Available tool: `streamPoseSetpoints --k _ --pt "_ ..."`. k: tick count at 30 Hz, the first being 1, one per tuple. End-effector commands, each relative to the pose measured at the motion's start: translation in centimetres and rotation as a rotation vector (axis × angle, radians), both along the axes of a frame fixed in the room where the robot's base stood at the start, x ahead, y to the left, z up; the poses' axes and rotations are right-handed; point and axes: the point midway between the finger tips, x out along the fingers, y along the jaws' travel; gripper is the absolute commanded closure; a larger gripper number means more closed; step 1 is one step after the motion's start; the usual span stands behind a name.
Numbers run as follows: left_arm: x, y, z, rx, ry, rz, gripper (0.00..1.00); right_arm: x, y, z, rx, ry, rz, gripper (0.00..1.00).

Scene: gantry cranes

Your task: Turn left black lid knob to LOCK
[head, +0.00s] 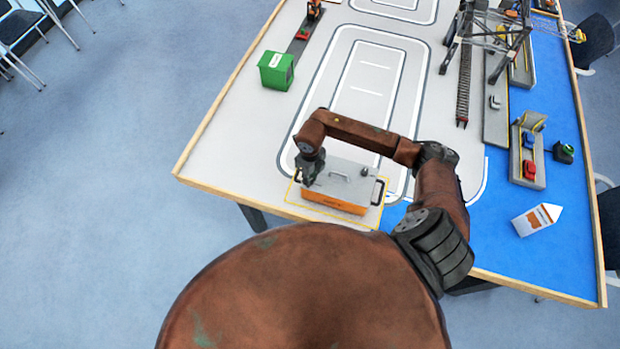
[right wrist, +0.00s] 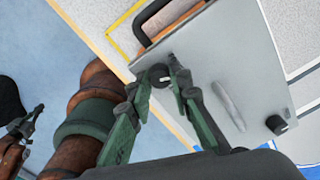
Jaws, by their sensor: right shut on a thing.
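An orange box (head: 335,202) with a grey lid (head: 342,184) stands near the front edge of the table. In the right wrist view, the left black knob (right wrist: 158,76) sits on the lid (right wrist: 205,60) between the fingertips of my right gripper (right wrist: 165,78), which is shut on it. In the head view, my right gripper (head: 309,172) is over the lid's left end and hides this knob. The other black knob (head: 364,172) is at the lid's right; it also shows in the right wrist view (right wrist: 277,125). I cannot read any lock marking. My left gripper (right wrist: 30,122) shows only partly, at the lower left of the right wrist view.
A green bin (head: 276,71) stands at the table's left edge. A grey gantry crane (head: 487,30) is at the back right. A white and orange carton (head: 538,219) lies on the blue area. The white surface left of the orange box is clear.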

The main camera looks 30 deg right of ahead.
Motion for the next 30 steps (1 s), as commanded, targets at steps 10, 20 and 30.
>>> streamPoseSetpoints --k 10,20,30 --pt "-0.12 0.00 -0.26 0.000 0.002 0.000 1.00 0.08 -0.02 0.00 0.000 -0.002 -0.329 1.00" --pt "-0.16 0.00 -0.10 0.000 0.003 0.000 1.00 0.06 -0.02 0.06 0.000 -0.002 -0.644 1.00" --pt "-0.17 0.00 0.37 0.000 0.003 0.000 1.00 0.06 -0.02 0.09 0.000 -0.002 -0.944 1.00"
